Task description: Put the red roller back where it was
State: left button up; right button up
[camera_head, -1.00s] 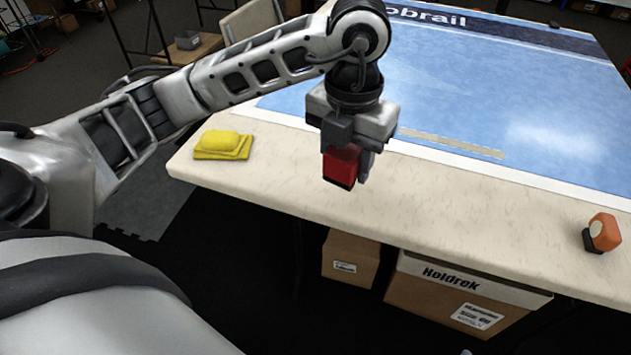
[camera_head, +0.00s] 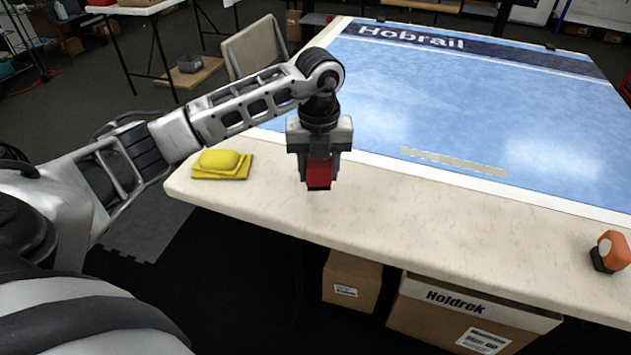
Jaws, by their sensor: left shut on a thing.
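The red roller (camera_head: 319,174) is between the fingers of my left gripper (camera_head: 319,180), which points down and is shut on it. The gripper is over the front part of the cream table (camera_head: 420,215), to the right of the folded yellow cloth. I cannot tell whether the roller touches the tabletop. Most of the roller's upper part is hidden by the gripper. My right gripper does not show.
A blue film sheet (camera_head: 450,110) marked "Hobrail" covers the back of the table, with a pale strip (camera_head: 453,161) on it. A yellow cloth (camera_head: 221,164) lies at the left. An orange and black object (camera_head: 611,252) stands at the right edge. Cardboard boxes (camera_head: 352,281) are under the table.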

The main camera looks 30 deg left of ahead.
aim_at(315, 195)
pick_arm(q)
jog(key=shift+w+a+f, duration=0.25)
jog(key=shift+a+f, duration=0.05)
jog(key=shift+f, duration=0.2)
jog(key=shift+w+a+f, duration=0.25)
jog(key=shift+a+f, duration=0.05)
jog(key=shift+f, duration=0.15)
jog(key=shift+w+a+f, duration=0.1)
jog(key=shift+f, duration=1.55)
jog(key=shift+f, duration=0.1)
jog(key=o, duration=1)
jog(key=shift+f, duration=0.1)
jog(key=shift+c, duration=0.2)
